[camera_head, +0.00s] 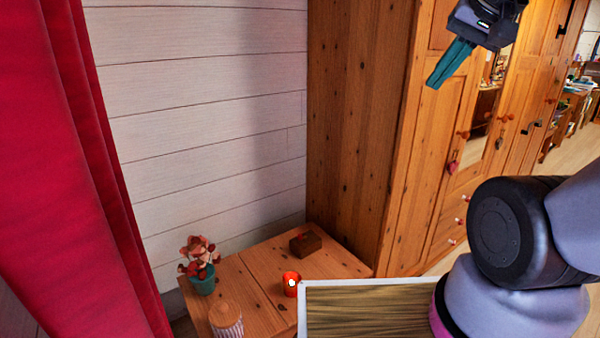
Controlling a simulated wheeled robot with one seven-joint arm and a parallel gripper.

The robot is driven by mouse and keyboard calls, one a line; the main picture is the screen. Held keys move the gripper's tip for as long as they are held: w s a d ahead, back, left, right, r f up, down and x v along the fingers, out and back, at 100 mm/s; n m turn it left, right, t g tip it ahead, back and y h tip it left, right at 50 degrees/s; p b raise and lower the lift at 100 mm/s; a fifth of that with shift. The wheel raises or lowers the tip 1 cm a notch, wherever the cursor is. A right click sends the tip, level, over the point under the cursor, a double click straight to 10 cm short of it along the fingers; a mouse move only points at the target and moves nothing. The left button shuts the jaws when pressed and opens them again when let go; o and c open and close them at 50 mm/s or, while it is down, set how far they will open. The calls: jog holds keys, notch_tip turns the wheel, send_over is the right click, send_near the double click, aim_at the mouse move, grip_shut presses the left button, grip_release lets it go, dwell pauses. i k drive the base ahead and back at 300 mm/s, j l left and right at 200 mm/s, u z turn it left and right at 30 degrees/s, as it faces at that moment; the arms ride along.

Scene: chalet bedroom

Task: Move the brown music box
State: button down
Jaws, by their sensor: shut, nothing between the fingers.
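The brown music box (305,243) is a small dark wooden box on the far right part of a wooden table (252,272), close to the tall wardrobe's side. My gripper (438,80) is at the upper right, raised well above the table and in front of the wardrobe. Its teal fingers are together and hold nothing. It is far from the box and does not touch it.
A red candle cup (291,284) stands in front of the box. A teal pot with a reddish plant (203,278) and a striped lidded jar (226,320) stand on the left. The wooden wardrobe (352,130) borders the right; a red curtain (75,170) hangs left.

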aim_at(302, 249)
jog(key=i+l+u, duration=0.7)
jog(key=l, duration=0.2)
jog(key=i+l+u, duration=0.2)
jog(key=l, duration=0.2)
jog(key=i+l+u, duration=0.25)
jog(key=l, duration=0.15)
jog(key=k, duration=0.1)
